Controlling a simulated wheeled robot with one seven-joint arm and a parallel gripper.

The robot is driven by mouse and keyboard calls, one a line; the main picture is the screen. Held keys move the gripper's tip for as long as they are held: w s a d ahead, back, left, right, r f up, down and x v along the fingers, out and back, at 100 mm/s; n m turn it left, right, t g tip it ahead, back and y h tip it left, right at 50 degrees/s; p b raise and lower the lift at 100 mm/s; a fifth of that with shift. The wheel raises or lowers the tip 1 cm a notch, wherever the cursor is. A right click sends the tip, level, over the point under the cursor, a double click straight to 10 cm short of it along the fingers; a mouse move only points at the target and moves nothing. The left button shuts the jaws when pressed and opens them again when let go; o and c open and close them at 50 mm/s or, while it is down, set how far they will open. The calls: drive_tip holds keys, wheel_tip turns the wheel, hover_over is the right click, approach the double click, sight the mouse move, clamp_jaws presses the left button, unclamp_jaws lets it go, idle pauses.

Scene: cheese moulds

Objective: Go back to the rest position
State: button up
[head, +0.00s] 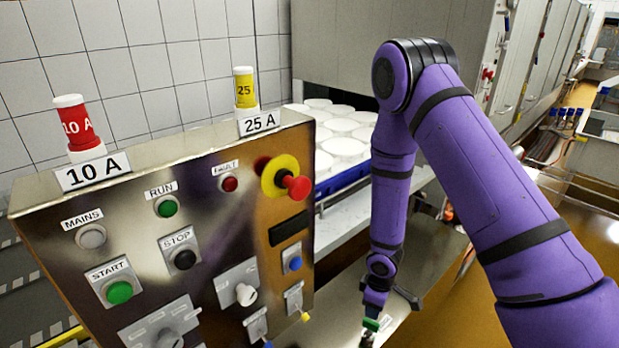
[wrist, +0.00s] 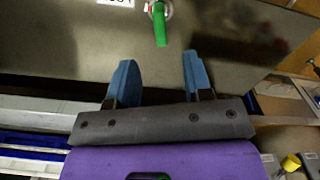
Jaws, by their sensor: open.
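My gripper (wrist: 160,76) shows in the wrist view with its two blue fingers spread apart and nothing between them. A green handle (wrist: 159,24) on a metal surface lies just beyond the fingertips, apart from them. It also shows in the head view as a small green piece (head: 371,324) by the lower end of my arm. In the head view my purple arm reaches down on the right, and its fingers are not clearly seen there.
A metal control panel (head: 215,215) stands at the left, close to my arm. On its top are a red 10 A fuse (head: 75,125) and a yellow 25 fuse (head: 244,88). A red stop knob (head: 296,187) juts out. White round moulds (head: 343,147) stand behind in a blue-edged tray.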

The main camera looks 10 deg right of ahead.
drive_tip(key=d+r+m+t+h, duration=0.1)
drive_tip(key=d+r+m+t, duration=0.15)
drive_tip(key=r, duration=1.35)
drive_tip(key=d+r+m+t+h, duration=0.1)
drive_tip(key=d+r+m, duration=0.3)
drive_tip(key=r, duration=1.3)
drive_tip(key=s+r+m+t+y, duration=0.1)
drive_tip(key=s+r+m, duration=0.3)
drive_tip(key=s+r, duration=1.4)
drive_tip(key=s+y, duration=0.1)
drive_tip(key=s, duration=0.2)
drive_tip(key=shift+d+m+t, duration=0.2)
drive_tip(key=shift+m+t, duration=0.15)
